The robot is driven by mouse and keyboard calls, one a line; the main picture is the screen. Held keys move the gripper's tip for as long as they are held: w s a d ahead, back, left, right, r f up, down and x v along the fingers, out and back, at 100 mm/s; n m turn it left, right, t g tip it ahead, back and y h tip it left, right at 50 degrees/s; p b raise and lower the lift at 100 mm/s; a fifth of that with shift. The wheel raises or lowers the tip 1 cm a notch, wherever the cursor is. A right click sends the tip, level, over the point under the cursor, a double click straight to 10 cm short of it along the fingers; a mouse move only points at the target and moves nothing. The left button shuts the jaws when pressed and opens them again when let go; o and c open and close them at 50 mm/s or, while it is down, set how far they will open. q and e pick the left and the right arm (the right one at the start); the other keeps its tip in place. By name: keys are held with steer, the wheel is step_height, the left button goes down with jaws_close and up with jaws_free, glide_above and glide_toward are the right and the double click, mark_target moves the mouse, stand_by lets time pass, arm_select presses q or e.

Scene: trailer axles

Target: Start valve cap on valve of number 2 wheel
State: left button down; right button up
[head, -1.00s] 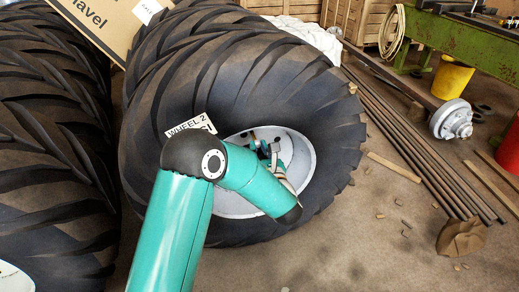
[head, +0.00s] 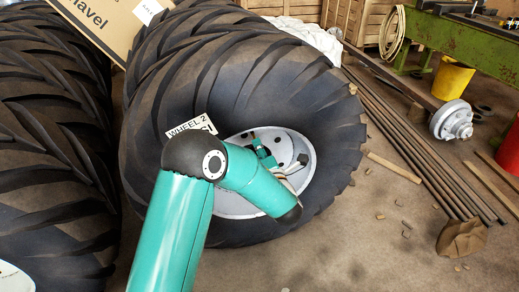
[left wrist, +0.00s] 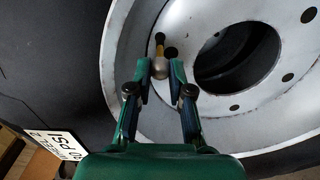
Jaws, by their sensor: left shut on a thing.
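The number 2 wheel (head: 240,100) is a large black tractor tyre with a white rim (head: 300,172), lying tilted, with a "WHEEL 2" label (head: 190,128) on it. My left gripper (head: 263,150) is over the rim, partly hidden by my own arm. In the left wrist view my left gripper (left wrist: 160,72) is shut on a small rounded pale valve cap (left wrist: 160,69). The brass-coloured valve (left wrist: 160,46) with a dark end stands directly beyond the cap, in line with it. I cannot tell whether cap and valve touch. My right gripper is not in view.
Another large tyre (head: 50,130) stands at the left, close to this wheel. Long metal bars (head: 425,150), a hub (head: 452,120) and a crumpled brown bag (head: 461,238) lie at the right. A green bench (head: 455,45) stands behind. The front floor is mostly clear.

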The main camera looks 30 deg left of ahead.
arm_select(q)
steer(key=c, duration=1)
jaws_free()
steer(key=shift+w, duration=0.1)
steer(key=shift+d, duration=0.15)
